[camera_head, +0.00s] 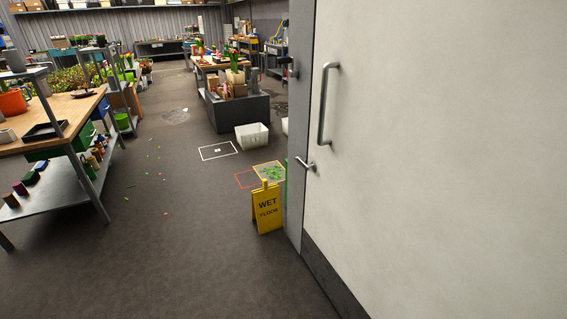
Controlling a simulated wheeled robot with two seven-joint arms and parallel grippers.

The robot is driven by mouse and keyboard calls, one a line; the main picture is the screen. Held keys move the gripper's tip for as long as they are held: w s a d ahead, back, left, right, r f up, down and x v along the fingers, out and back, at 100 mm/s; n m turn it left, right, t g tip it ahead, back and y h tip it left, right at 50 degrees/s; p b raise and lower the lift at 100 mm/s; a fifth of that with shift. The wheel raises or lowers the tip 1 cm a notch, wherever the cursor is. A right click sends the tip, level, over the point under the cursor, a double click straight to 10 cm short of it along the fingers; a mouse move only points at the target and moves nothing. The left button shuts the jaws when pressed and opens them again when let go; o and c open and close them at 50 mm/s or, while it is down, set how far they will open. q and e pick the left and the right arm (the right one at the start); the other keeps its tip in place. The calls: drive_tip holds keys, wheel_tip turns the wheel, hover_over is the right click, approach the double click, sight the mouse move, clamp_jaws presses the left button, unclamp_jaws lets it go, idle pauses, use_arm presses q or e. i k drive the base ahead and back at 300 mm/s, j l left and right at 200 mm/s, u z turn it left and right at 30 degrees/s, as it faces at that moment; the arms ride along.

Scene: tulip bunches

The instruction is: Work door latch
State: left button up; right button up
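A large pale door (440,150) fills the right side of the head view, with a dark kick plate (330,277) along its bottom. A metal lever latch (306,164) sits near the door's left edge, below a long vertical pull handle (324,103). A grey upright frame (299,110) runs along the left of the door, with a small dark fitting (290,68) on it. I cannot tell whether the door is latched. Neither of my grippers is in view.
A yellow wet floor sign (267,208) stands on the floor just left of the door frame. A wooden-topped workbench (50,122) with a lower shelf is at the left. A white bin (252,136) stands farther back. The grey floor (170,260) in front is mostly clear.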

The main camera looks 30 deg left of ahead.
sight(313, 165)
drive_tip(key=u, duration=0.75)
